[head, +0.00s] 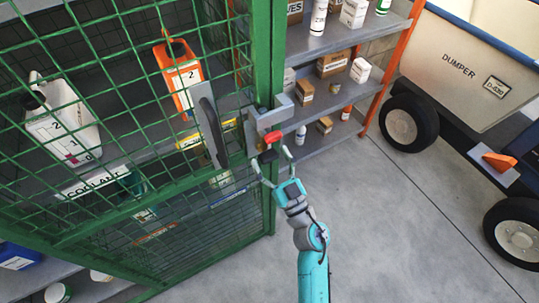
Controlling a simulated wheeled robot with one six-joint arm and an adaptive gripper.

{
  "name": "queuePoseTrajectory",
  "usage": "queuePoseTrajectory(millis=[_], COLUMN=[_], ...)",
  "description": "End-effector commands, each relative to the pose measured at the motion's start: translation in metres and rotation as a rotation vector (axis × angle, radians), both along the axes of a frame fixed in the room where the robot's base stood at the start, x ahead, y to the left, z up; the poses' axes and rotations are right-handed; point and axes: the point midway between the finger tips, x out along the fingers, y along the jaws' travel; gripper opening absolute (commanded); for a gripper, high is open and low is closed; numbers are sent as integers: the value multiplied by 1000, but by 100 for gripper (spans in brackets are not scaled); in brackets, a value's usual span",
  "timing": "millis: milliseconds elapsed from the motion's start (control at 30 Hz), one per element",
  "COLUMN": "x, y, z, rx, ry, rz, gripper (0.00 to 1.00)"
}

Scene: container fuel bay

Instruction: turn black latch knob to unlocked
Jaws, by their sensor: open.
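The black latch knob (268,155) is small and sits on the green cage's front edge, below a grey latch box (272,117). A red piece (273,137) shows just above the knob. My gripper (271,159) is open, its two fingers spread to the left and right of the black knob. I cannot tell whether either finger touches it. The knob's exact turn angle is too small to read.
The green mesh cage (140,205) fills the left, with a dark door handle (211,130), an orange canister (184,80) and a white canister (62,125) behind mesh. A shelf rack (335,38) stands behind. A dumper (459,75) is at right. Floor between is clear.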

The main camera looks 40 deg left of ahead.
Motion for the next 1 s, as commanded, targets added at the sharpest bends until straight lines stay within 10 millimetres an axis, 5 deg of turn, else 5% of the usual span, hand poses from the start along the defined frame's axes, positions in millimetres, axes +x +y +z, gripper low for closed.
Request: queuePoseTrajectory(millis=[400, 633, 1000], x=[2, 2, 3], y=[7, 7, 6], z=[3, 3, 3], rx=[0, 0, -16], ry=[1, 1, -38], rz=[0, 0, -1], gripper=[79, 22, 19])
